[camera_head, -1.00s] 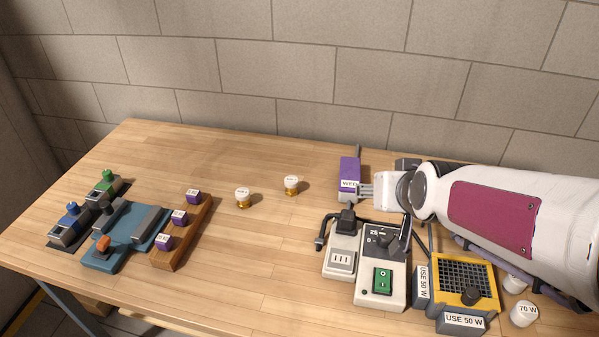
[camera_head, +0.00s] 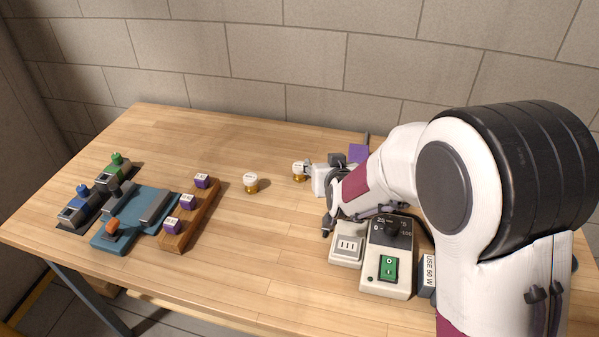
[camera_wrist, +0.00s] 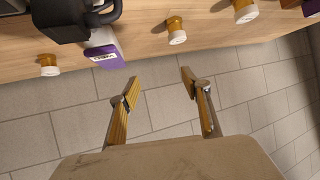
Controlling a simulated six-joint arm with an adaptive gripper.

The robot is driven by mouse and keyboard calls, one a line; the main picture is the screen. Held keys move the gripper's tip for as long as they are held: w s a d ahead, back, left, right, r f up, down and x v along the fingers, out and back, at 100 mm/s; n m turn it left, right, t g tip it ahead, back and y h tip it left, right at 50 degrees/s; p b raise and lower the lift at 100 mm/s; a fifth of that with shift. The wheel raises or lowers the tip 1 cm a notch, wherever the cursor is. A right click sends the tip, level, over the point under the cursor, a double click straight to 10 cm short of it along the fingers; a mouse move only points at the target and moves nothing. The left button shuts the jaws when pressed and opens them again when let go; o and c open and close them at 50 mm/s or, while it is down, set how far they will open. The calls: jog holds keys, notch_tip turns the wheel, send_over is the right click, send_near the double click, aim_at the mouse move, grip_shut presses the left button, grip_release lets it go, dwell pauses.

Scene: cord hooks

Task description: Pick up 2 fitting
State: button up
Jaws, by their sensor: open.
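Two fittings, gold below with white labelled tops, stand on the table: one (camera_head: 250,182) left of centre, the other (camera_head: 299,171) to its right. Their labels are too small to read. My gripper (camera_head: 309,170) appears close beside the right fitting in the head view, partly overlapping it. In the wrist view my gripper (camera_wrist: 158,78) is open, with nothing between its fingers. There a fitting (camera_wrist: 177,32) stands beyond the fingertips, apart from them, and another (camera_wrist: 245,10) is at the top edge. A similar gold-and-white piece (camera_wrist: 48,66) is at the left.
A purple labelled block (camera_wrist: 107,52) is near the gripper. A grey device with a green switch (camera_head: 388,268) stands in front of my arm. A wooden rack (camera_head: 190,230) with purple-labelled pieces and a blue fixture (camera_head: 130,222) are at left. The table between rack and fittings is clear.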

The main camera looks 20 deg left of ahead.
jog(key=t, duration=0.1)
send_near(300, 166)
jog(key=shift+w+a+f+n+y, duration=0.3)
jog(key=shift+w+a+f, duration=0.1)
jog(key=shift+w+f, duration=0.4)
jog(key=shift+r, duration=0.1)
jog(key=shift+w, duration=0.2)
jog(key=shift+x, duration=1.2)
jog(key=shift+x, duration=2.55)
jog(key=shift+w+d, duration=0.1)
jog(key=shift+c, duration=0.4)
jog(key=shift+r, duration=0.1)
jog(key=c, duration=1.2)
